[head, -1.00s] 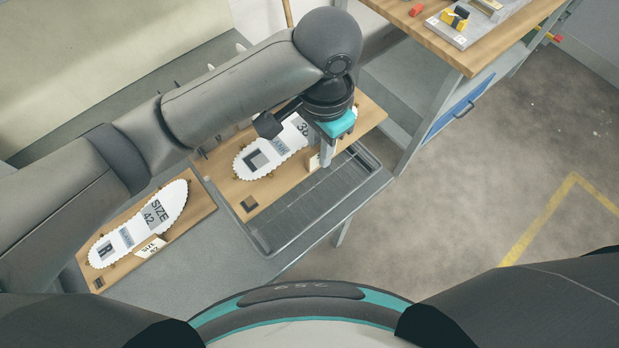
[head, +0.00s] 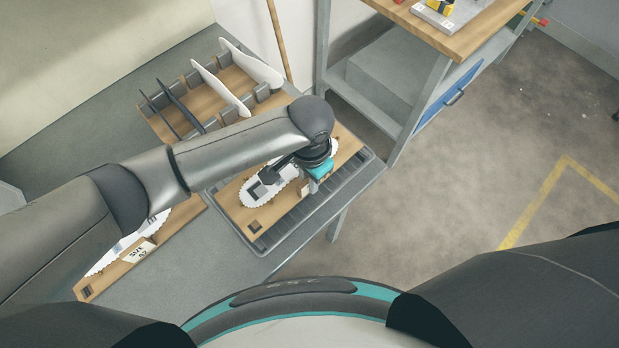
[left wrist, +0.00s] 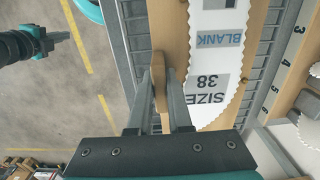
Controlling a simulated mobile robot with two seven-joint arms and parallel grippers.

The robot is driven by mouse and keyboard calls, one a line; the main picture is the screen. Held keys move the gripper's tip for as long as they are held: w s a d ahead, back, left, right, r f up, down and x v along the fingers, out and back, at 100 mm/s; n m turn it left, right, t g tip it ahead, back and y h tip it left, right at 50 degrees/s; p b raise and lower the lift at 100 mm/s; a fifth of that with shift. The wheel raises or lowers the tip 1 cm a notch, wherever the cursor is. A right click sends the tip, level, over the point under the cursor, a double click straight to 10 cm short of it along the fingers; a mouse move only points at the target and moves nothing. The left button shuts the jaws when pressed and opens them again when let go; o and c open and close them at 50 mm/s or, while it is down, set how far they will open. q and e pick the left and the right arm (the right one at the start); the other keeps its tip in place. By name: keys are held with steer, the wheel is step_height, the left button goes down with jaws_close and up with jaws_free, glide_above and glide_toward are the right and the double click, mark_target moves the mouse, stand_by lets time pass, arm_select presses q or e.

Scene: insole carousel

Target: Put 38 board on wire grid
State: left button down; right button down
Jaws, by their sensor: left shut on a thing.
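The 38 board (head: 234,211) is a wooden board bearing a white serrated insole shape marked SIZE 38 and BLANK in the left wrist view (left wrist: 176,28). It lies over the wire grid (head: 318,203), whose bars show on both sides of it. I cannot tell whether it rests on the bars or hangs just above them. My left gripper (head: 313,186) is shut on the board's upright wooden tab, between the fingers in the left wrist view (left wrist: 163,78). My arm hides part of the insole. My right gripper (left wrist: 58,37) shows small at the left of that view, its jaws unclear.
A SIZE 42 board (head: 184,214) lies on the grey bench (head: 222,268), partly under my left arm. A wooden rack (head: 232,79) with upright plates stands behind. A wooden-topped workbench (head: 470,42) stands at the back right. The floor at right is clear.

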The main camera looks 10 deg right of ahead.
arm_select(q)
steer(key=c, duration=0.8)
jaws_free()
steer(key=shift+c, duration=0.2)
step_height(320, 180, up, 12)
steer(key=p, duration=0.2)
steer(key=shift+d, duration=0.1)
